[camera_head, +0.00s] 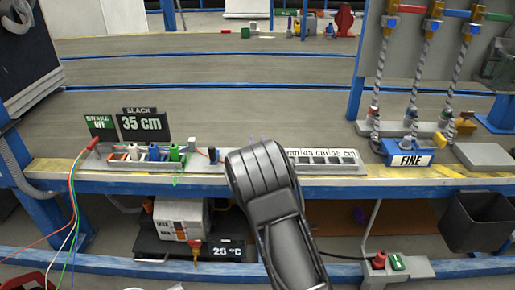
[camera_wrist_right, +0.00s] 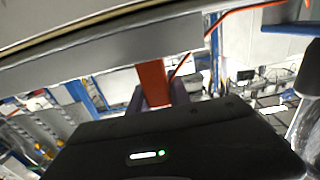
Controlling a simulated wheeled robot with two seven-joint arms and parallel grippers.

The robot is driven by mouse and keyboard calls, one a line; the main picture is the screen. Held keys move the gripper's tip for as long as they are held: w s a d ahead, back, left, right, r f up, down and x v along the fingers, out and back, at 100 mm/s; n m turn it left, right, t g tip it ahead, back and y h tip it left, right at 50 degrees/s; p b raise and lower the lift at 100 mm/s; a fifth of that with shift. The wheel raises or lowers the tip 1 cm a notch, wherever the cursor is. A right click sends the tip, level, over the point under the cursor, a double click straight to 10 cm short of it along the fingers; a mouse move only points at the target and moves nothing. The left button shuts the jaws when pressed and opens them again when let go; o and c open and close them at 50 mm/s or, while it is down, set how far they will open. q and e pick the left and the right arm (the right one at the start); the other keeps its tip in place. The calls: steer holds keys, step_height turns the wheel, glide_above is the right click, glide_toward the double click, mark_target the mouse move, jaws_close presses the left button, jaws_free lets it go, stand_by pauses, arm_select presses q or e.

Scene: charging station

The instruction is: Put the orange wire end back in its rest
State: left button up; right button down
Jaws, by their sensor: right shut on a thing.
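My right gripper shows in the right wrist view (camera_wrist_right: 152,100), shut on the orange wire end (camera_wrist_right: 152,78), an orange-red block. A thin orange wire (camera_wrist_right: 240,9) shows in the upper right of that view. In the head view my dark right wrist reaches up to the bench edge and hides the fingers and the held end. The rest rack (camera_head: 207,167) lies along the bench's front edge, left of my wrist. White (camera_head: 135,152), blue (camera_head: 154,152) and green (camera_head: 174,152) ends stand in it, beside an orange-marked place (camera_head: 116,156) at its left. My left gripper is not visible.
Signs reading "BRAKE OFF" (camera_head: 101,126) and "SLACK 35 cm" (camera_head: 142,123) stand behind the rack. A slotted strip (camera_head: 335,165) lies right of my wrist. Coloured wires (camera_head: 74,195) hang at the left.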

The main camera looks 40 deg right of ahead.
step_height(320, 180, up, 10)
steer(key=p, duration=0.3)
steer(key=shift+f, duration=0.15)
steer(key=shift+a, duration=0.1)
stand_by(0.3)
steer(key=s+a+n+t+y, duration=0.1)
steer(key=s+a, duration=0.3)
steer(key=a, duration=1.1)
steer(key=s+a+r+n+t+y, duration=0.1)
steer(key=s+a+n+y, duration=0.2)
steer(key=a, duration=1.3)
steer(key=shift+s+r+t+y, duration=0.2)
steer(key=shift+s+t+y, duration=0.2)
steer(key=shift+s+y, duration=0.35)
steer(key=shift+w, duration=0.1)
